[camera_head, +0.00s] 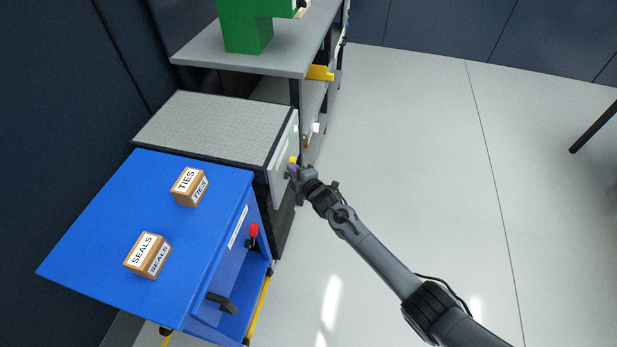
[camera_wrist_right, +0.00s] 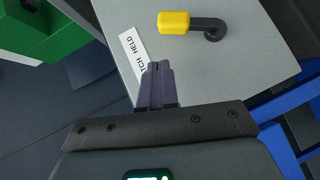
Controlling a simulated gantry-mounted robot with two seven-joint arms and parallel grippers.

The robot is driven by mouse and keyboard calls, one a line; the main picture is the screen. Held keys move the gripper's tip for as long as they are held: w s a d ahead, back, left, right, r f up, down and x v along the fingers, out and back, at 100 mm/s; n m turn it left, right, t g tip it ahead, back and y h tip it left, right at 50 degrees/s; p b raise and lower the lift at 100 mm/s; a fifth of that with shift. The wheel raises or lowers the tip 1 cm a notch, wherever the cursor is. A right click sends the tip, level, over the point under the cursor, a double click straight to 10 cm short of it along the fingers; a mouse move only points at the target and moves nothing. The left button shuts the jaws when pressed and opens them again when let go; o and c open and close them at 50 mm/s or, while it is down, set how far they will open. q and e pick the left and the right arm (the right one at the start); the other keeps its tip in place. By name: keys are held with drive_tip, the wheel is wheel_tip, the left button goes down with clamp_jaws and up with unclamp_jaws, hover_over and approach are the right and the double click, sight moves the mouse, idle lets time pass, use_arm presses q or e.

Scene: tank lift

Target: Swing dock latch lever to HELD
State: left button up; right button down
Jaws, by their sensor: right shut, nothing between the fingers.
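The latch lever has a yellow grip (camera_wrist_right: 175,22) on a dark bent arm (camera_wrist_right: 212,26), on a light grey panel (camera_wrist_right: 245,65). In the right wrist view the grip points left from the pivot. A white label (camera_wrist_right: 133,50), of which "TCH HELD" reads, is partly hidden behind my fingers. My right gripper (camera_wrist_right: 154,68) is shut and empty, its tips below and left of the yellow grip, apart from it in the picture. In the head view my right gripper (camera_head: 291,172) is at the side panel of the grey-topped cabinet (camera_head: 215,125), just below the yellow grip (camera_head: 293,160). My left gripper is out of view.
A blue cart (camera_head: 110,215) stands against the cabinet, carrying TIES (camera_head: 189,187) and SEALS (camera_head: 147,255) boxes. Its side has a red-knobbed lever (camera_head: 254,231) and a dark handle (camera_head: 221,303). A bench (camera_head: 215,52) holds a green object (camera_head: 245,30). Floor to the right is mostly clear.

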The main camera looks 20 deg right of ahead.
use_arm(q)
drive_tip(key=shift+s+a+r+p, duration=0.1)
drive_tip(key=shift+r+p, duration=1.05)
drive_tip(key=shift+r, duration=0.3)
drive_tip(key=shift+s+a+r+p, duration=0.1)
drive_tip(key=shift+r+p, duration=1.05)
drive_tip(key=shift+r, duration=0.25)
use_arm(e)
drive_tip(key=r+v, duration=0.2)
drive_tip(key=v, duration=0.8)
drive_tip(key=shift+s, duration=0.2)
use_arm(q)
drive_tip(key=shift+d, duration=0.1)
use_arm(e)
drive_tip(key=shift+a, duration=0.15)
